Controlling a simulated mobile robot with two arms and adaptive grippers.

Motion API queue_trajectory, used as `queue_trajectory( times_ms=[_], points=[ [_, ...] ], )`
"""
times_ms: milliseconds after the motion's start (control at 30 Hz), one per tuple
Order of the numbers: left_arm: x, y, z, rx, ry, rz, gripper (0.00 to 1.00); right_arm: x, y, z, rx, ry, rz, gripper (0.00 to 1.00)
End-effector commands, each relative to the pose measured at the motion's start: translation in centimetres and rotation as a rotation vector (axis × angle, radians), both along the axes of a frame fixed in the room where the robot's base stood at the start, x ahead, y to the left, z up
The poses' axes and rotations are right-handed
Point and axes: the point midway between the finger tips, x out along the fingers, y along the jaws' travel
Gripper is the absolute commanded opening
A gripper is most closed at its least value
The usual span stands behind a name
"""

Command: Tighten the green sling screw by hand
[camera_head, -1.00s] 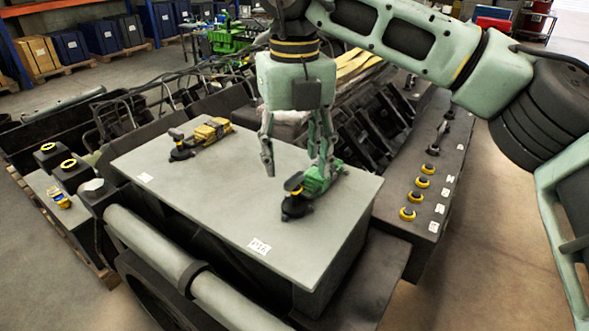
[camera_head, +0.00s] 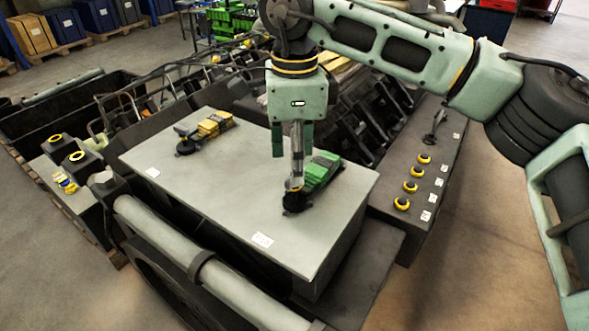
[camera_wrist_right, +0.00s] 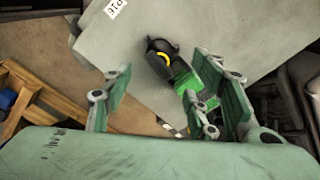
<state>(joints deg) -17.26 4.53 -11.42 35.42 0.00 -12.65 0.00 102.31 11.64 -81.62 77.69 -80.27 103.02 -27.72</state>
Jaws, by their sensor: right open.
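The green sling (camera_head: 321,171) lies folded on the grey box top, with its black screw fitting (camera_head: 297,202) at its near end. The wrist view shows the green sling (camera_wrist_right: 184,78) and the dark round fitting (camera_wrist_right: 159,57) with a yellow arc on it. My right gripper (camera_head: 289,170) points down just above the fitting, with one finger overlapping it in the head view. In the wrist view the right gripper (camera_wrist_right: 158,84) is open, its fingers apart and nothing between the pads. Contact with the screw cannot be told. My left gripper is not in view.
A yellow sling (camera_head: 215,124) with a black fitting lies at the back left of the grey box top (camera_head: 225,185). Yellow-ringed parts (camera_head: 410,187) stand on a dark bench at the right.

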Motion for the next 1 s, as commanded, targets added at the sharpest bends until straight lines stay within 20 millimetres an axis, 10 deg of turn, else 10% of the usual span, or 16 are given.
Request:
queue_trajectory(
  times_ms=[600,1000],
  points=[
    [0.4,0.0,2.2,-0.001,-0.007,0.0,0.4,0.0,0.0,0.1,0.001,0.001,0.83,0.53],
    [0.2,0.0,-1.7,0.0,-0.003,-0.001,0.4,0.0,0.0,-5.0,0.001,-0.001,0.829,0.53]
  ],
)
